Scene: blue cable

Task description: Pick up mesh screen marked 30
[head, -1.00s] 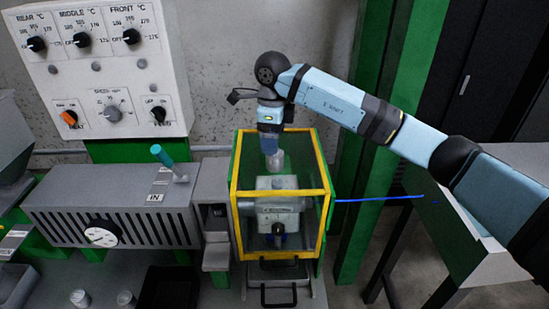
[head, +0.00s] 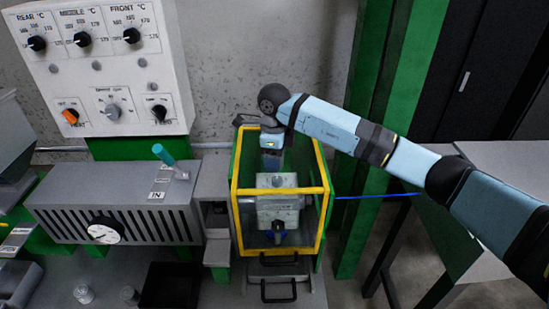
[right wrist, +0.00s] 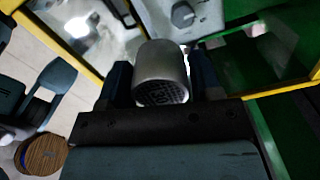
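My right gripper (head: 271,165) reaches down from above into the yellow-framed guard box, just over the grey machine block. In the right wrist view its two dark fingers (right wrist: 161,75) stand on either side of a grey metal cylinder (right wrist: 160,60) and appear closed on it. In the head view the cylinder is hard to make out. Two small metal cylinders, one (head: 84,294) and another (head: 129,295), stand at the lower left; their markings are unreadable. My left gripper is not in view.
The guard box's yellow frame (head: 235,215) surrounds the grey block (head: 277,212). A black tray (head: 168,287) lies to its left on the bench. A slotted grey housing with a teal-handled lever (head: 164,155) is further left. A blue cable (head: 375,196) runs off to the right.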

